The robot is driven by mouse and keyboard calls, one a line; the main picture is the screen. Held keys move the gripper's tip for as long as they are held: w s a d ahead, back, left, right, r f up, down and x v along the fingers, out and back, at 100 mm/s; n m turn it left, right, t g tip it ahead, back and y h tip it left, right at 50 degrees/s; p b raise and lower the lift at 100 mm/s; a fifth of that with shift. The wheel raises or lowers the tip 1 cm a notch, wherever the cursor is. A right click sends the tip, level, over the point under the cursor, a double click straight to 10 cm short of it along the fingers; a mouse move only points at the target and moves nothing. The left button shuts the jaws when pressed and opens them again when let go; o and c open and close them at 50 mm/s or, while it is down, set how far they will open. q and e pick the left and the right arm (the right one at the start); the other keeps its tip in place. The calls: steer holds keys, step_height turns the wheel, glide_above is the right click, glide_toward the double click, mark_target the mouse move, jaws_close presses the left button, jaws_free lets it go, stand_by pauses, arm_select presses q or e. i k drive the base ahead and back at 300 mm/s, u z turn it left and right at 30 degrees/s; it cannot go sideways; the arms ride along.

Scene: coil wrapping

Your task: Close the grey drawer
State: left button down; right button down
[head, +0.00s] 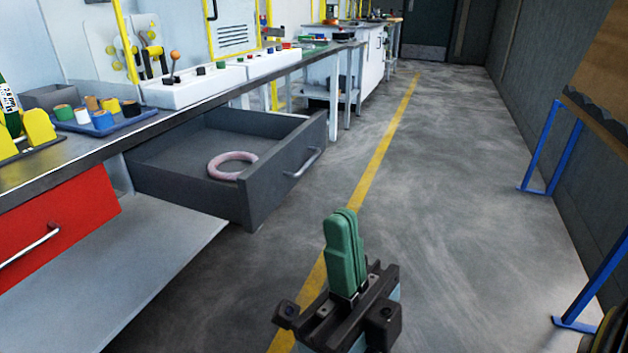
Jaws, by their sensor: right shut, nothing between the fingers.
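The grey drawer (273,190) is pulled out from under the workbench, at the left middle of the head view. A pale pink ring-shaped coil (232,165) lies inside on its floor. The drawer's bar handle (303,163) is on its front, which faces right. My right gripper (343,222) is shut, with its green fingers together and nothing between them. It stands in front of and to the right of the drawer, apart from it, over the floor. My left gripper is not in view.
A red drawer (60,220) is shut at the lower left. The bench top (150,128) carries a blue tray (125,123) of coloured rolls and white control boxes. The floor to the right is clear, with a yellow line. Blue-legged stands (550,150) are at the right.

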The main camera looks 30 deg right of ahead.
mark_target(171, 167)
steer(key=z, duration=0.7)
steer(key=i, duration=1)
